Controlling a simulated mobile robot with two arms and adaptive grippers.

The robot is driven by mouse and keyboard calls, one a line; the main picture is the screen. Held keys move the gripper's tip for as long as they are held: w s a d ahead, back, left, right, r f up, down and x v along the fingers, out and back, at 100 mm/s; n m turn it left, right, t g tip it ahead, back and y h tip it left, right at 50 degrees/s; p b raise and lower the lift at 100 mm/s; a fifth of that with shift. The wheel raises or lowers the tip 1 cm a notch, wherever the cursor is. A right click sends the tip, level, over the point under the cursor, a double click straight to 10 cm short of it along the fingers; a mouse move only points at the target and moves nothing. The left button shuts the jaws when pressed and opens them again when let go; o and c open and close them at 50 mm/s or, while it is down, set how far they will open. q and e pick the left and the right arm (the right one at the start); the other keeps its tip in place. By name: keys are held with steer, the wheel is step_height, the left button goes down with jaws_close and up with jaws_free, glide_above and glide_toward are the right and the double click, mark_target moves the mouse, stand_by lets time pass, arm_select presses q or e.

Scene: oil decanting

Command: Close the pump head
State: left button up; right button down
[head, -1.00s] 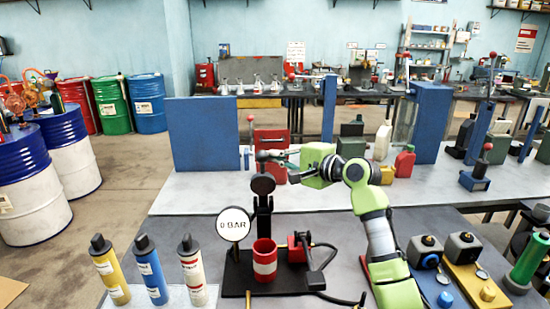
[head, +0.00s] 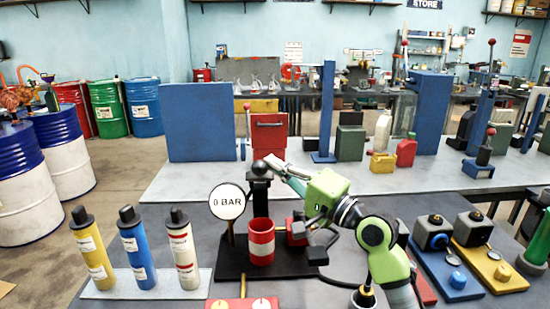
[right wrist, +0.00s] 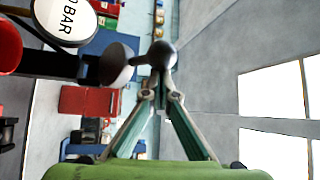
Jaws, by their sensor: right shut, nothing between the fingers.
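The pump stands on a black base (head: 230,268) in the head view, with a white gauge reading 0 BAR (head: 227,201). Its dark pump head (head: 260,183) tops a black column and has a black ball (head: 259,168) on it. In the right wrist view the ball (right wrist: 161,55) and a grey disc-shaped part (right wrist: 118,66) show beside each other. My right gripper (head: 275,161) is shut and empty, its tips at or just beside the ball; I cannot tell whether they touch. The fingers (right wrist: 157,93) converge below the ball in the wrist view. My left gripper is out of view.
A red and white cup (head: 261,243) stands on the base. Yellow, blue and white bottles (head: 139,248) stand on a pale mat at left. Control boxes (head: 436,232) sit at right. A red panel with knobs (head: 240,304) is at the front edge.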

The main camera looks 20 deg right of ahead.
steer(key=s+a+f+b, duration=0.1)
steer(key=s+f+b, duration=0.1)
steer(key=f, duration=0.4)
steer(key=shift+s+f, duration=0.3)
steer(key=shift+s, duration=0.25)
steer(key=shift+r, duration=0.1)
